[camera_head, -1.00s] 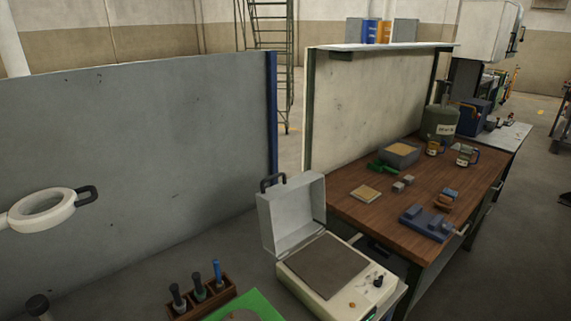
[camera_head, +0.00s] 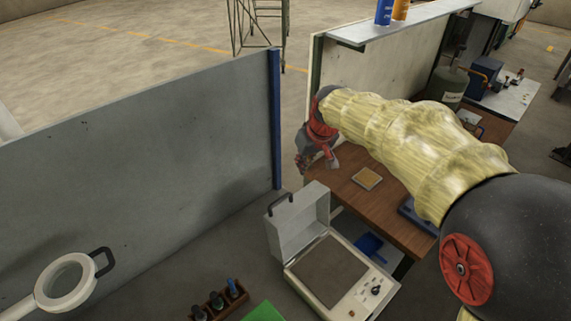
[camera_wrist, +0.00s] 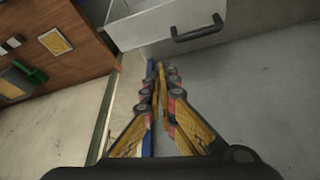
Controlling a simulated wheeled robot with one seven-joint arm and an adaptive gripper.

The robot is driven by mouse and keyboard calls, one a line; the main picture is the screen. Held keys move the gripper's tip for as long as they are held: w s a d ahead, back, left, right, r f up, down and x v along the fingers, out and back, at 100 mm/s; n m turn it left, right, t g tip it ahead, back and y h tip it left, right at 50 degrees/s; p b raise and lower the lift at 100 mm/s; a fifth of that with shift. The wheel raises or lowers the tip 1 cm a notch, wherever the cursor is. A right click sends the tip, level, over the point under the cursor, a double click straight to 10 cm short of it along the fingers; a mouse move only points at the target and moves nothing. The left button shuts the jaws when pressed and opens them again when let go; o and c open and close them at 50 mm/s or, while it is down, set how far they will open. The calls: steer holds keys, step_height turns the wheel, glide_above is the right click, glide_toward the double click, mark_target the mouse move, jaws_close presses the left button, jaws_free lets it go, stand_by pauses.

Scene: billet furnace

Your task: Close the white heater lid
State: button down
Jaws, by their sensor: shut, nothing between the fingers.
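The white heater (camera_head: 350,308) has its lid (camera_head: 303,222) standing open, roughly upright at the back of the box. A dark handle (camera_head: 281,204) sits on the lid's outer side, near its top. My gripper (camera_head: 318,162) is above and behind the lid, apart from it, with its fingers pointing down. In the wrist view the shut, empty fingers (camera_wrist: 165,68) point toward the lid (camera_wrist: 140,28) and handle (camera_wrist: 200,27), which are near the top edge. The heater's dark plate (camera_head: 328,271) is uncovered.
A grey partition (camera_head: 140,160) stands to the left and behind. A wooden workbench (camera_head: 345,190) with a blue fixture is to the right. A ring-shaped lamp (camera_head: 68,280) and a tool holder (camera_head: 218,304) are at lower left. My arm hides part of the bench.

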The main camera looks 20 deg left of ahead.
steer(key=a+n+p, duration=0.1)
steer(key=a+p, duration=0.1)
steer(key=a, duration=0.4)
step_height(320, 180, down, 10)
steer(key=p, duration=0.2)
steer(key=shift+w+d, duration=0.2)
steer(key=shift+d, duration=0.1)
steer(key=shift+s, duration=0.1)
